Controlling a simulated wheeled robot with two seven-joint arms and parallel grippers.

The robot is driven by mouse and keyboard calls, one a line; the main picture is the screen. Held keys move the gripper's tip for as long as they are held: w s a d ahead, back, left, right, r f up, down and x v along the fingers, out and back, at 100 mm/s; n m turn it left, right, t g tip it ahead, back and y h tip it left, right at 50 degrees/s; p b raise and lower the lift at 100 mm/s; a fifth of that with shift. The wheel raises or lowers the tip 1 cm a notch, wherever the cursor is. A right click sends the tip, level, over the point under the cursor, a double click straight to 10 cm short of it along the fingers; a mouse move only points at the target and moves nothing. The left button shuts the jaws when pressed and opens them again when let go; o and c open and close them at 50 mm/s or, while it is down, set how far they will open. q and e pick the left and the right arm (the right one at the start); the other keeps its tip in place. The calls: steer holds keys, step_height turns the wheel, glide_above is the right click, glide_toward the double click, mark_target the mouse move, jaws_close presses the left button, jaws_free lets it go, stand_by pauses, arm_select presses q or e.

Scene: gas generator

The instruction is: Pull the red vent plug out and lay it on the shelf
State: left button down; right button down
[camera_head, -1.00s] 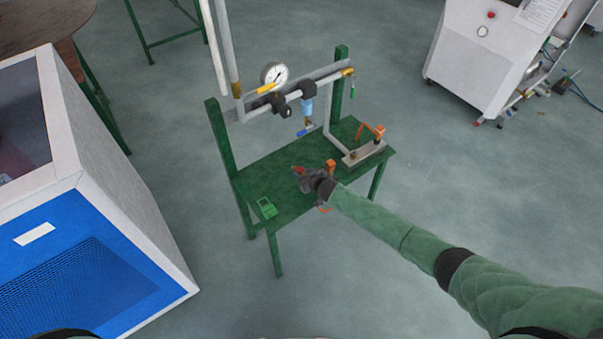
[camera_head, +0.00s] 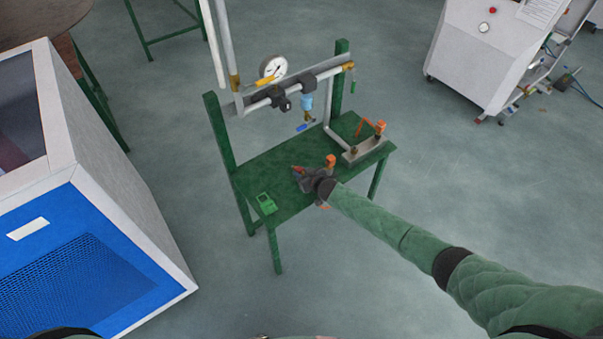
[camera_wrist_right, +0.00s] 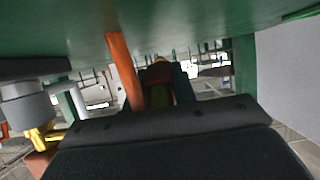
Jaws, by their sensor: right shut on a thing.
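My right gripper (camera_head: 300,172) is low over the green table top (camera_head: 285,161), near its front edge. A small red piece, apparently the vent plug (camera_head: 297,169), shows at its fingertips, and the gripper is shut on it. The wrist view shows the gripper (camera_wrist_right: 160,88) close up, with a dark reddish and green part between the fingers. Whether the plug is clear of any seat is hidden by the gripper. My left gripper is not in view.
A pipe rig with a pressure gauge (camera_head: 273,68) and a blue-handled valve (camera_head: 304,127) stands at the table's back. An orange-topped part (camera_head: 331,161) is right beside my gripper. A green box (camera_head: 266,203) sits at the front left. Bare table lies behind the gripper.

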mark_target(301, 170)
steer(key=c, duration=1.1)
jaws_free()
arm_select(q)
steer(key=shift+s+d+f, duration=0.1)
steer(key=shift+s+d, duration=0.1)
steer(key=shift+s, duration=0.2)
arm_select(e)
steer(key=shift+o, duration=0.2)
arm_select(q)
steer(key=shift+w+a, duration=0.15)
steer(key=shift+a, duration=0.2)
arm_select(e)
steer(key=shift+r+p, duration=1.2)
steer(key=shift+r, duration=0.35)
steer(key=shift+p+v, duration=1)
steer(key=shift+v, duration=0.2)
arm_select(q)
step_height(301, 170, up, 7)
steer(key=p, duration=0.2)
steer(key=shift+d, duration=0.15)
arm_select(e)
steer(key=v, duration=0.3)
steer(key=shift+s+d+r, duration=0.15)
steer(key=shift+s, duration=0.05)
